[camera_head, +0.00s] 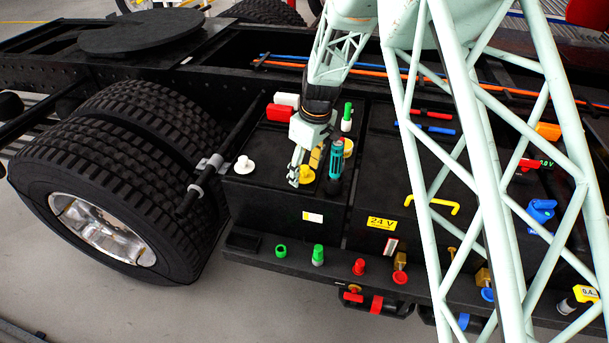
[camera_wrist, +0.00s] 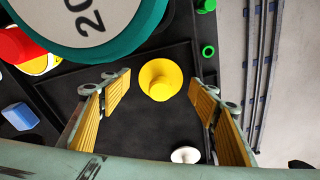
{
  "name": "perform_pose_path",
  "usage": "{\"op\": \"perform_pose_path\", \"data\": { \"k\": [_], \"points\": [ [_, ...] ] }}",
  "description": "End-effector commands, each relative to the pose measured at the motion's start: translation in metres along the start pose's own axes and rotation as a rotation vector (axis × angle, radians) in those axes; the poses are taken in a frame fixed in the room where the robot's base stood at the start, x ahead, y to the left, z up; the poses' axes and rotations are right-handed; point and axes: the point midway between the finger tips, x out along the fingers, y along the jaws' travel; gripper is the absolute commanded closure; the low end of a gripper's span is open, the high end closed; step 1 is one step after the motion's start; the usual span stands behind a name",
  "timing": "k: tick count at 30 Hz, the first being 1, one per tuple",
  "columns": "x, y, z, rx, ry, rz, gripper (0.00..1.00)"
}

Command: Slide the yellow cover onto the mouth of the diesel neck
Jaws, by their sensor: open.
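A yellow round flanged piece with a raised centre, which looks like the yellow cover (camera_wrist: 160,80), sits on the black deck. In the head view the yellow cover (camera_head: 306,175) is just below my gripper (camera_head: 300,170). In the wrist view my gripper (camera_wrist: 160,96) is open, with one finger on each side of the cover and a gap on both sides. A second yellow piece (camera_head: 348,148) is partly hidden behind an upright teal-topped tool. I cannot tell which part is the diesel neck.
The teal-topped tool (camera_head: 335,160) stands close to the right of my gripper; its top, marked 20, is large in the wrist view (camera_wrist: 95,20). A white knob (camera_head: 244,165) is to the left. A red block (camera_head: 279,112) and green-capped piece (camera_head: 347,117) stand behind.

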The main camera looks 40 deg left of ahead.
Motion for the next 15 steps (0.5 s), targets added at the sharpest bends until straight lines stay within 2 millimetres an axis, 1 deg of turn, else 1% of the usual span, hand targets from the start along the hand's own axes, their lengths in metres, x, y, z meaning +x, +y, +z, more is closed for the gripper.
{"op": "perform_pose_path", "data": {
  "k": [9, 15],
  "points": [
    [-0.0001, 0.0, 0.0, 0.0, 0.0, 0.0, 0.45],
    [-0.0001, 0.0, 0.0, 0.0, 0.0, 0.0, 0.64]
  ]
}}
